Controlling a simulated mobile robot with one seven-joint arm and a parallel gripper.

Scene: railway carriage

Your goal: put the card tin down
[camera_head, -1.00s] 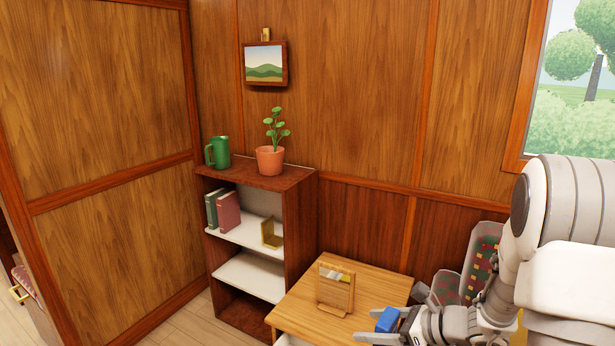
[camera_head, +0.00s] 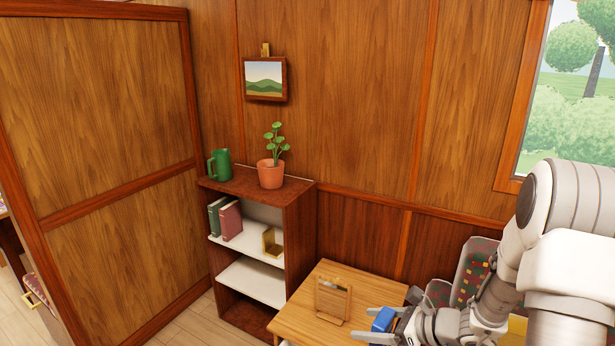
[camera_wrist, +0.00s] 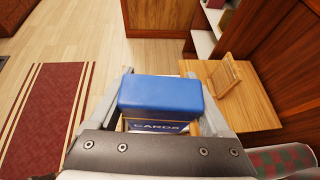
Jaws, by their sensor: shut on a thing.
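The card tin (camera_wrist: 160,97) is a blue box with "CARDS" lettered on its front, held between the two fingers of my gripper (camera_wrist: 162,100) in the wrist view. In the head view the blue tin (camera_head: 383,319) shows in my gripper (camera_head: 380,326), at the right front of a light wooden table (camera_head: 300,318). My gripper is shut on the tin. The gap between the tin and the table top cannot be judged well. In the wrist view the table (camera_wrist: 255,115) lies to the right of and beyond the tin.
A wooden rack (camera_head: 332,300) stands on the table. Behind it, a bookcase (camera_head: 300,230) holds books (camera_head: 230,222), a gold bookend (camera_head: 271,242), a green mug (camera_head: 219,164) and a potted plant (camera_head: 270,174). A patterned seat (camera_head: 470,270) is at the right. A red rug (camera_wrist: 50,115) lies on the floor.

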